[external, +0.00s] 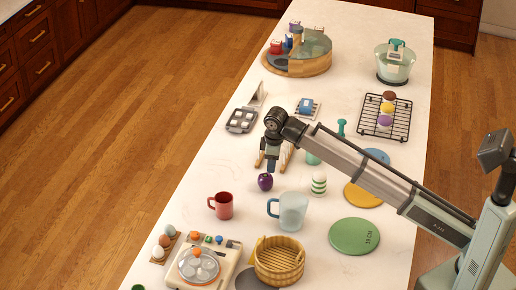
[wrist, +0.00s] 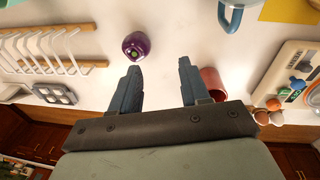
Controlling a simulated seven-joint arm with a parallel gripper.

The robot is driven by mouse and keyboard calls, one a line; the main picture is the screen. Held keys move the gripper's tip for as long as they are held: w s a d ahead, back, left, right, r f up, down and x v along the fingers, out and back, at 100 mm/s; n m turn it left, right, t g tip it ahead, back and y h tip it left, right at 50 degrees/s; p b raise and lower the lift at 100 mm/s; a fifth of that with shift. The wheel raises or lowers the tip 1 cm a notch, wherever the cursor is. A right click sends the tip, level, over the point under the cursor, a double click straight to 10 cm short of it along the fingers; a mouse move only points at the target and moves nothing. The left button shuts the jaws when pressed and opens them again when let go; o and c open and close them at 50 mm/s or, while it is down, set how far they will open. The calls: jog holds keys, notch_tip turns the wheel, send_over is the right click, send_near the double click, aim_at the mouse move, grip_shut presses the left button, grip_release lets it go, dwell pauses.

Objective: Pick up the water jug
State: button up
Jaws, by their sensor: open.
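The water jug (external: 291,212), pale and translucent with a blue handle on its left, stands upright on the counter in the external view. In the wrist view only part of it shows, its blue handle (wrist: 230,18) at the top edge; the rest is cut off. My gripper (external: 271,167) is above the counter, apart from the jug and further up the picture, to its upper left. In the wrist view my gripper (wrist: 160,70) has its two fingers spread with nothing between them.
A purple onion-like item (external: 265,182) and a red mug (external: 221,206) stand left of the jug. A striped egg-shaped item (external: 319,183) is at its upper right, a wicker basket (external: 279,262) below, and a green disc (external: 354,236) to the right.

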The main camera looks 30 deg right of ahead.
jog(key=n+g, duration=0.1)
send_over(269, 205)
jog(key=w, duration=0.1)
jog(key=shift+g, duration=0.3)
jog(key=f, duration=1.3)
jog(key=shift+s+d, duration=0.15)
jog(key=shift+s, duration=0.1)
jog(key=shift+r, duration=0.1)
grip_shut()
